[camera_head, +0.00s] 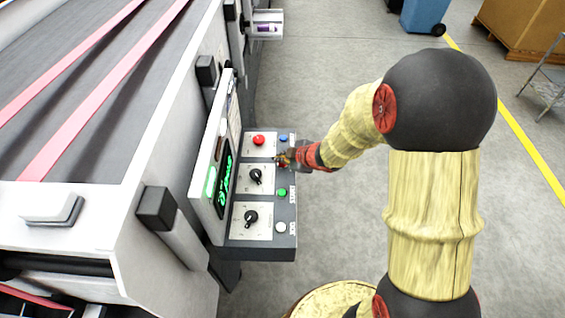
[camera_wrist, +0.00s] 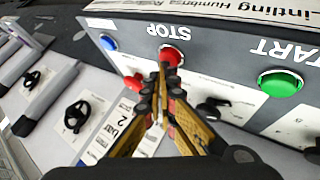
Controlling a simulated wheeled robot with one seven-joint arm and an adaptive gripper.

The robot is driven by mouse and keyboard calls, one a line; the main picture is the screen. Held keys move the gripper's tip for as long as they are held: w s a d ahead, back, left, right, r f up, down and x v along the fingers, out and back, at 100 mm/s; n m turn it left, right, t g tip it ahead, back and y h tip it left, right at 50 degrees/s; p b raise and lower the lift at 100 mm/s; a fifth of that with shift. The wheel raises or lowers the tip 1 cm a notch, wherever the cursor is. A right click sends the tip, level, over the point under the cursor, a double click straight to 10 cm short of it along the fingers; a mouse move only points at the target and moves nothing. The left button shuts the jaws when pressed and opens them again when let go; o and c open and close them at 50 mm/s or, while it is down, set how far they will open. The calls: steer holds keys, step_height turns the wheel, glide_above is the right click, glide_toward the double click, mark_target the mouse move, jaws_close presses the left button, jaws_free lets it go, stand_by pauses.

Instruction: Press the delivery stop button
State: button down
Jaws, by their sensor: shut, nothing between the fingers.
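The red button under the "STOP" label (camera_wrist: 172,55) stands on the dark edge strip of the control panel, between a blue button (camera_wrist: 108,42) and the green START button (camera_wrist: 280,83). In the wrist view my gripper (camera_wrist: 164,70) is shut and empty, its tips overlapping the lower left of the red stop button. I cannot tell whether they touch it. In the head view my gripper (camera_head: 284,159) reaches in from the right over the panel strip, between the blue button (camera_head: 283,138) and the green button (camera_head: 282,192), and covers the stop button there.
A larger red button (camera_head: 258,139) and two black knobs (camera_head: 255,176) (camera_head: 251,217) sit on white plates left of the strip. A white button (camera_head: 281,227) is near the panel's front end. A screen (camera_head: 223,182) stands at its left.

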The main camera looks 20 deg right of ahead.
mark_target(281, 164)
steer(key=shift+f, duration=0.4)
stand_by(0.5)
steer(key=shift+r, duration=0.1)
steer(key=shift+r+p, duration=0.75)
steer(key=shift+r, duration=0.1)
steer(key=shift+r, duration=0.1)
step_height(281, 164, up, 5)
steer(key=p, duration=0.5)
stand_by(0.5)
